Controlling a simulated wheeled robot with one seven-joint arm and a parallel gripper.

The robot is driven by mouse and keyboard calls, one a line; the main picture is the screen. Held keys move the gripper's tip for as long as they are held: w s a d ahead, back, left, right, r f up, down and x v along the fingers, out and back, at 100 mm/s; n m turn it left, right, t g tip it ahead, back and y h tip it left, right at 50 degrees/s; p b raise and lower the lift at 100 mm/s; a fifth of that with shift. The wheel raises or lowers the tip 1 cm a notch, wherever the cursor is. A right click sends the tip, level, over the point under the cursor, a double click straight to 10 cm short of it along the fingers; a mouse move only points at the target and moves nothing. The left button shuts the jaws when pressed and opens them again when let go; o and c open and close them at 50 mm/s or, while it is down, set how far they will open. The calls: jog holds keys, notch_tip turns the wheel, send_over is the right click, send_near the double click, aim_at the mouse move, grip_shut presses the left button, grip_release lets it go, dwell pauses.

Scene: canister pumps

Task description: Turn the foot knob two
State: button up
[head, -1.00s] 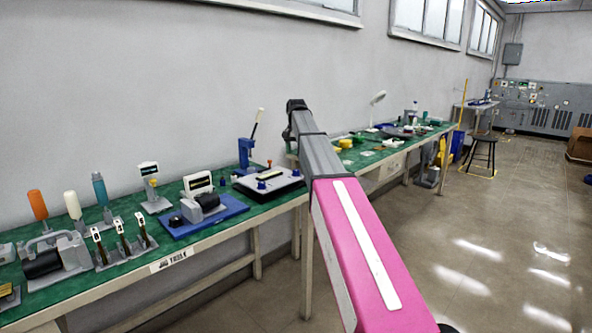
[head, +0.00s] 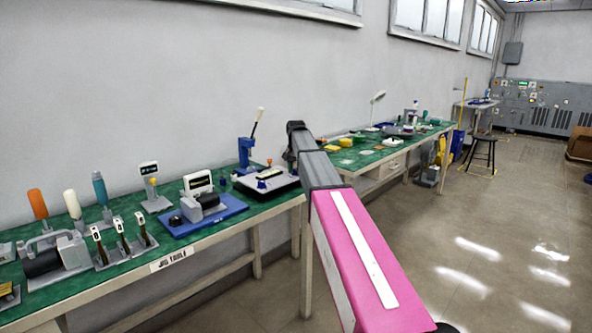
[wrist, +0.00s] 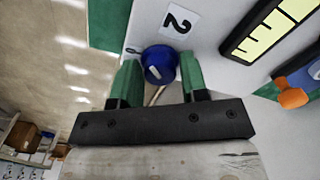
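The foot knob two is a round blue knob (wrist: 160,64) with a white pointer mark, beside a white label with the number 2 (wrist: 179,22). It sits on a light panel, part of the unit with a dark strip (head: 268,176) in the head view. My gripper (wrist: 162,75) has its two green fingers on either side of the knob. They stand apart by about the knob's width. I cannot tell whether they touch it. In the head view my arm hides the gripper.
A dark-framed yellow gauge strip (wrist: 265,35) and an orange-tipped blue part (wrist: 292,96) lie right of the knob in the wrist view. The green bench (head: 100,280) carries a blue-based pump (head: 205,213) and several levers.

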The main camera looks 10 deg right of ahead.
jog(key=c, duration=0.5)
jog(key=shift+n, duration=0.3)
jog(key=n, duration=0.3)
jog(key=shift+n, duration=2.2)
jog(key=o, duration=0.9)
jog(key=shift+o, duration=0.2)
